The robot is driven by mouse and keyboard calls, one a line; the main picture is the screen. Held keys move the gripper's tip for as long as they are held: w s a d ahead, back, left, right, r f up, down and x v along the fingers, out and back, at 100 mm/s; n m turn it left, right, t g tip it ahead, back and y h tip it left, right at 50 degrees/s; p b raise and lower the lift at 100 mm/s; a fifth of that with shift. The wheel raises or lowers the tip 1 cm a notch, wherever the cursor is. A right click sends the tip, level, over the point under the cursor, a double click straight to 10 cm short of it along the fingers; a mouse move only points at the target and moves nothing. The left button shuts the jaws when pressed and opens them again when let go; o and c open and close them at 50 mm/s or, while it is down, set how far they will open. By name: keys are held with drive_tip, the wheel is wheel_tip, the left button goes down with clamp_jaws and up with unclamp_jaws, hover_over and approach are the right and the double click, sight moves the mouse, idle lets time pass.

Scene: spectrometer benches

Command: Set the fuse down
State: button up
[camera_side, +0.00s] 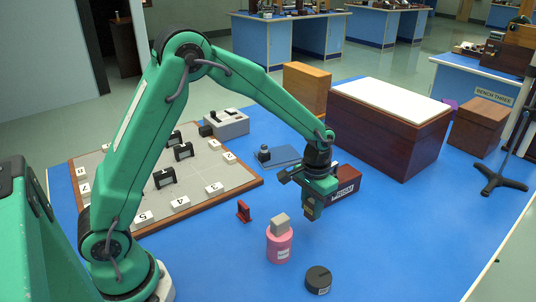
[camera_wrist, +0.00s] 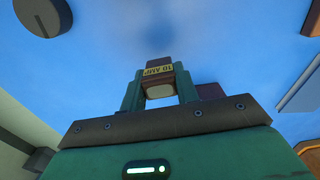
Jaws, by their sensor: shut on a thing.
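My gripper (camera_side: 311,207) is shut on the fuse and points down over the blue bench top. In the wrist view, the fuse (camera_wrist: 154,74) shows between my two fingers as a dark reddish block with a yellow label reading "10 AMP" and a pale end. In the side view the fuse is mostly hidden by the fingers. It seems to be held above the blue surface (camera_side: 370,230); the exact gap is hard to tell.
A pink jar with a grey block on top (camera_side: 279,246) and a dark round disc (camera_side: 318,280) stand in front. A dark red labelled box (camera_side: 345,184) is just behind my gripper. A small red piece (camera_side: 243,211) and a numbered board (camera_side: 205,170) lie left. Blue surface at right is clear.

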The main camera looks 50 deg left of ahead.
sight(310, 215)
drive_tip(key=shift+w+a+f, duration=0.1)
drive_tip(key=shift+a, duration=0.05)
drive_tip(key=shift+f, duration=2)
drive_tip(key=shift+f, duration=0.1)
drive_tip(key=o, duration=1)
drive_tip(key=shift+c, duration=0.2)
